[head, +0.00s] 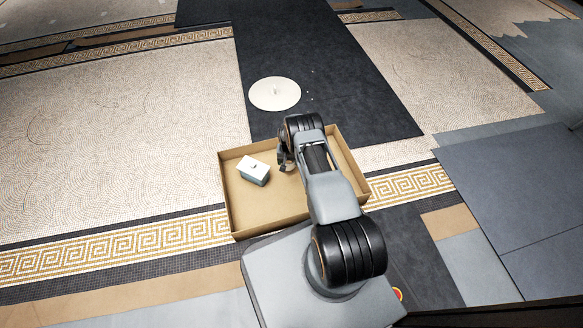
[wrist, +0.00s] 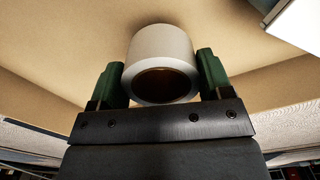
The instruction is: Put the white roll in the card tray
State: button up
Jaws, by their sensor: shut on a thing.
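My gripper (wrist: 160,72) is shut on the white roll (wrist: 163,45), with a green finger on each side of it. The roll's open end, with a brown inside, faces the wrist camera. The card tray (head: 246,210) is a shallow brown open box in front of my base. In the head view my gripper (head: 286,160) is low over the tray, right of its middle, and my arm covers much of its right side. The roll is not clear there. Tan card (wrist: 60,45) fills the background in the wrist view; I cannot tell whether the roll touches it.
A pale box with a small knob on its lid (head: 253,169) sits in the tray, left of my gripper; its corner shows at the wrist view's top right (wrist: 300,22). A round cream disc (head: 275,94) lies on the dark floor strip beyond the tray. The tray's front left is bare.

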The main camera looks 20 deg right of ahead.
aim_at(291, 166)
jog(key=shift+s+d+f, duration=0.1)
jog(key=shift+d+f, duration=0.1)
jog(key=shift+f, duration=0.15)
jog(key=f+b, duration=0.1)
jog(key=f, duration=0.1)
jog(key=d+f+b, duration=0.1)
jog(key=shift+s+f, duration=0.2)
jog(key=shift+f, duration=0.35)
jog(key=shift+f, duration=0.2)
jog(key=o, duration=0.9)
jog(key=shift+o, duration=0.2)
